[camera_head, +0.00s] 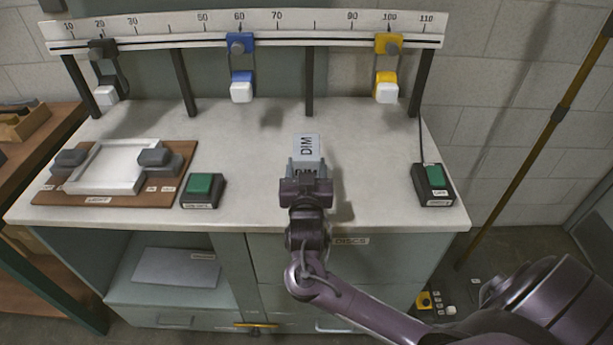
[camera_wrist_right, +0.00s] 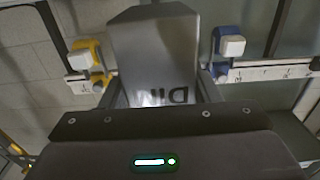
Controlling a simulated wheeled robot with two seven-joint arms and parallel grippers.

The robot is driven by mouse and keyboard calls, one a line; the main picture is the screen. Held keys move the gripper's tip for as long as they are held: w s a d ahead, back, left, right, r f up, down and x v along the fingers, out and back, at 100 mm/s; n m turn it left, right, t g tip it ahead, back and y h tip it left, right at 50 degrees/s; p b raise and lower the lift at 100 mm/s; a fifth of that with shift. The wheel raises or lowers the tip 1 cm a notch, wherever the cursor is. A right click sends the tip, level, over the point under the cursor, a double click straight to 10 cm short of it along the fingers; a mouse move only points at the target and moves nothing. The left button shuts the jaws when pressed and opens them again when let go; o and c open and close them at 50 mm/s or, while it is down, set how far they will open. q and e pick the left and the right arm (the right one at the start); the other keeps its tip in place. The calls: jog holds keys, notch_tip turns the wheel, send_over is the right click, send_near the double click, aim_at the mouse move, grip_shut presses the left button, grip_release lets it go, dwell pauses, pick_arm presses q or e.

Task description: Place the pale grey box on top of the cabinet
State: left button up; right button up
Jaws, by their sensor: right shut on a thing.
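The pale grey box (camera_head: 306,146), marked DIM, is in the jaws of my right gripper (camera_head: 306,172) near the middle of the cabinet top. In the right wrist view the box (camera_wrist_right: 155,55) fills the space between the fingers (camera_wrist_right: 160,98), with its DIM label upside down. The cabinet (camera_head: 260,195) has a pale top; the box shows over it, and I cannot tell whether it touches the surface. My left gripper is not in view.
A brown board with a white tray (camera_head: 75,180) and grey blocks lies at the left. Green-button boxes (camera_head: 203,190) (camera_head: 434,184) stand left and right. A numbered rail (camera_head: 250,30) with blue and yellow holders spans the back. The top between them is mostly clear.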

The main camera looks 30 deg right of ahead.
notch_tip(320, 180, down, 3)
dwell(0.3)
jog(key=shift+f, duration=0.15)
jog(key=o, duration=1.1)
jog(key=shift+c, duration=0.2)
jog(key=shift+r, duration=0.25)
jog(key=b+v, duration=0.1)
jog(key=v, duration=1.1)
